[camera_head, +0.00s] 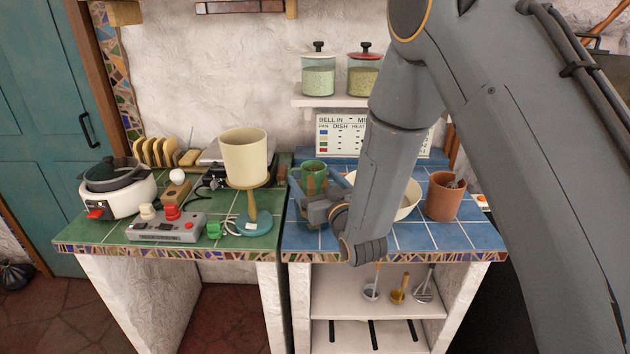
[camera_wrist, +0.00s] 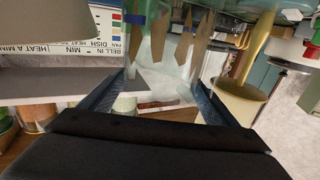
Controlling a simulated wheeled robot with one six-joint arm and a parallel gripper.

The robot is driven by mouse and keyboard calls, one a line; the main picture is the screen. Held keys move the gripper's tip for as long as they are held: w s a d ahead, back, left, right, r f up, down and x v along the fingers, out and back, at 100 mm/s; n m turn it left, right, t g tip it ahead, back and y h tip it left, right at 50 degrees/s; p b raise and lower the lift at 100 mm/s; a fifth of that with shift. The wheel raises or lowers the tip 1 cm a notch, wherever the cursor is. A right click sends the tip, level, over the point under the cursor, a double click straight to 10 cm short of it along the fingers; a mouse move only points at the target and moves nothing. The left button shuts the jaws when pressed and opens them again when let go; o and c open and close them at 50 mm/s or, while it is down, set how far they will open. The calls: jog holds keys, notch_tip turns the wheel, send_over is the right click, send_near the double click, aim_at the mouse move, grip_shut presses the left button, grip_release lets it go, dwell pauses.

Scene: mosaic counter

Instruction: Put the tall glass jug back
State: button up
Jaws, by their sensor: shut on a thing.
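My gripper (camera_head: 318,194) is low over the left part of the blue tiled counter, and its jaws also show in the wrist view (camera_wrist: 162,82). It is shut on the tall glass jug (camera_wrist: 170,68), a clear, pale shape between the two fingers. Brown pointed shapes (camera_wrist: 186,38) show at or through the glass. In the head view the gripper hides most of the jug. A green round vessel (camera_head: 314,168) shows just behind the fingers; I cannot tell whether it is part of the jug. Whether the jug touches the counter is hidden.
A cream bowl (camera_head: 408,203) and a terracotta pot (camera_head: 446,196) stand right of my gripper. A lamp (camera_head: 246,160) stands close on its left, on the green counter (camera_head: 125,235). Two lidded jars (camera_head: 318,75) occupy the wall shelf (camera_head: 306,101).

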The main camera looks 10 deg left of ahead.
jog(key=o, duration=1.1)
jog(key=shift+f, duration=0.15)
jog(key=o, duration=0.4)
jog(key=b+v, duration=0.2)
jog(key=v, duration=0.4)
jog(key=b+v, duration=0.2)
jog(key=v, duration=0.4)
jog(key=shift+r, duration=0.2)
